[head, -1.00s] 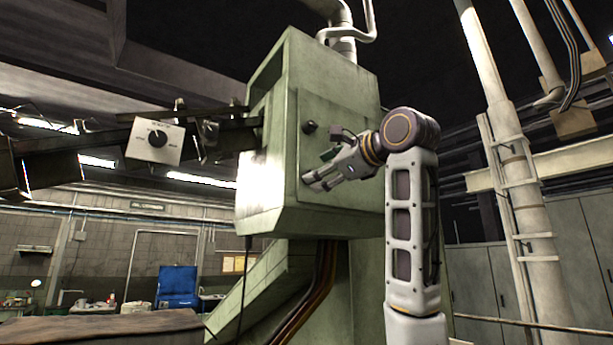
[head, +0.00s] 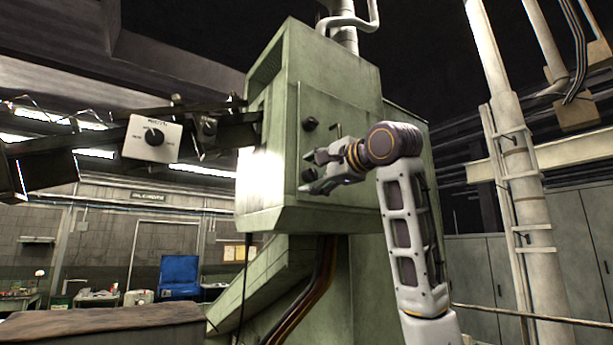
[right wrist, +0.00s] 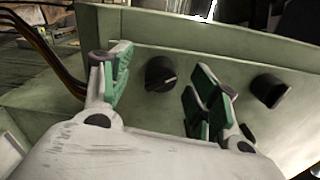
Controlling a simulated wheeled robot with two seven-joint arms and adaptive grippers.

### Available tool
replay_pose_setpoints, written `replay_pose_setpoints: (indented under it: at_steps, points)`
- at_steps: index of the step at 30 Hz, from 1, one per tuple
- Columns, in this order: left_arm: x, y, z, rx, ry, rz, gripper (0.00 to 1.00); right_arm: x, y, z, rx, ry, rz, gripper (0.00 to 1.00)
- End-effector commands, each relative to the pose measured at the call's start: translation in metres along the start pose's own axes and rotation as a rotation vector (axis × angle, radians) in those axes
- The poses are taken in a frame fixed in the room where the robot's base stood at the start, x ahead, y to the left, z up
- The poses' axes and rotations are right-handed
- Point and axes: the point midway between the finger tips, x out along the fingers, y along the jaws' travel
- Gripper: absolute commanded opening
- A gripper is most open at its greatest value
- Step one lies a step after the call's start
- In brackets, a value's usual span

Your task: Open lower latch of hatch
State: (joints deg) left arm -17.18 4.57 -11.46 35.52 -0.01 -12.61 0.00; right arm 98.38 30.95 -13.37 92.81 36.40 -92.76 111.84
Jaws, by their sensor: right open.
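The hatch (head: 345,115) is a flat green panel on the face of the green machine box, and it looks closed. The upper latch (head: 310,124) is a dark round knob; it also shows at the right in the right wrist view (right wrist: 270,91). The lower latch (head: 308,174) is a similar dark knob below it. In the right wrist view the lower latch (right wrist: 161,74) shows between the spread fingers, apart from both. My right gripper (head: 311,172) is open, with green pads, in front of the lower latch. My left gripper is out of view.
Cables (head: 318,285) run below the green box. A pale pipe with a ladder (head: 515,180) stands at the right.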

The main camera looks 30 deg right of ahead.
Motion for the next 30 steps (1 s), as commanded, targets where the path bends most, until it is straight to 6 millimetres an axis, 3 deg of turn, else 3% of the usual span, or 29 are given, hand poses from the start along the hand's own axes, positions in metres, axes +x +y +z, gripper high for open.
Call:
replay_pose_setpoints:
  at_steps: [9,21,30]
  points:
    - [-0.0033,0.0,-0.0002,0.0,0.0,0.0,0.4,-0.0001,-0.0004,0.0,-0.131,0.0,0.0,0.61]
    - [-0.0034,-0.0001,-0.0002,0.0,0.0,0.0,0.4,-0.0002,-0.0002,-0.0001,-0.152,0.0,0.0,0.61]
    - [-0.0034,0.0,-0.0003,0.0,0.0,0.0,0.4,-0.0002,-0.0003,-0.0002,-0.151,0.0,0.0,0.23]
